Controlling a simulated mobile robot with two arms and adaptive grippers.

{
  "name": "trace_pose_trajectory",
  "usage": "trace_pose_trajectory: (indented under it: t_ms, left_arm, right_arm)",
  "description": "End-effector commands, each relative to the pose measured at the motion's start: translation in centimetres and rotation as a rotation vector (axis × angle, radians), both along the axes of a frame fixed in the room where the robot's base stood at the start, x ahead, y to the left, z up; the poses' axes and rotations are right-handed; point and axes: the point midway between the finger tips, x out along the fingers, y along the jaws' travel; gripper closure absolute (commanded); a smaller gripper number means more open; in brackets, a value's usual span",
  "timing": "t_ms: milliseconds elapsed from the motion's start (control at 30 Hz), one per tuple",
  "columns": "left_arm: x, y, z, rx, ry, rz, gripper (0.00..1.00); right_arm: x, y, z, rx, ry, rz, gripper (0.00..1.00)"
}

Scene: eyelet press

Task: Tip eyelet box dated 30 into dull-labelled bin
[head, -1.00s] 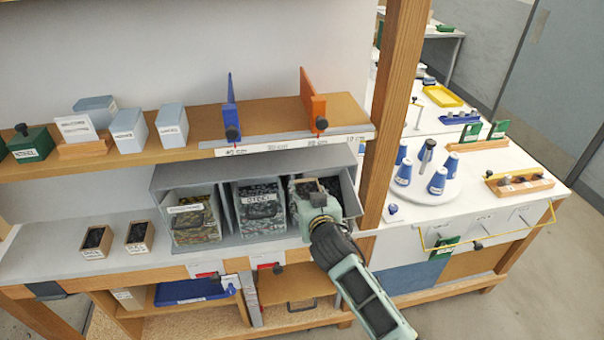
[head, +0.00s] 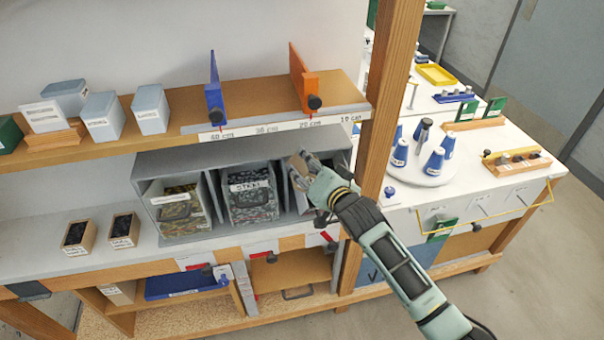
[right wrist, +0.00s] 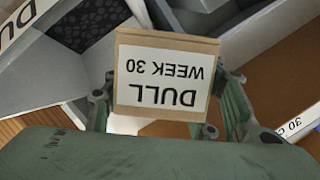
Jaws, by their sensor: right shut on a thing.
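My right gripper (head: 306,168) is shut on a small brown box (head: 298,170). In the right wrist view the box (right wrist: 165,75) has a white label reading "DULL WEEK 30", upside down in that picture. The box is tilted at the rightmost bin (head: 299,200) of a grey rack; the gripper and arm hide much of that bin and its label. I cannot see what is in the box. The middle bin (head: 253,190) and left bin (head: 178,207) have labels too small to read surely. My left gripper is not in view.
Two small open boxes with dark contents (head: 79,237) (head: 124,230) stand on the bench left of the rack. The shelf above carries a blue divider (head: 214,92) and an orange divider (head: 303,80). A wooden post (head: 385,130) stands close right of the rack.

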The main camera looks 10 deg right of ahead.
Motion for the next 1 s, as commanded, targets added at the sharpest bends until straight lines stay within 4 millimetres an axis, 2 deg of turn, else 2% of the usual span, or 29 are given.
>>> trace_pose_trajectory:
  t_ms: [33,367,500,633,1000]
  left_arm:
    - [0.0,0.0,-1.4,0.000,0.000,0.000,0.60]
    - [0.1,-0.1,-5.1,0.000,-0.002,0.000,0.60]
    - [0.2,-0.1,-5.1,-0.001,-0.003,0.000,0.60]
    - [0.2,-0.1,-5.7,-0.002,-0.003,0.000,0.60]
    - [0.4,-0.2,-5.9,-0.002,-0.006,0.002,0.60]
  right_arm:
    - [0.0,-0.4,-0.4,0.064,-0.003,0.001,0.76]
    - [0.1,-1.8,0.2,0.426,0.009,0.002,0.76]
    - [0.1,-2.5,0.7,0.624,0.017,0.000,0.76]
    - [0.1,-3.0,0.8,0.740,0.021,0.001,0.76]
    - [0.2,-3.2,1.2,0.810,0.023,0.001,0.76]
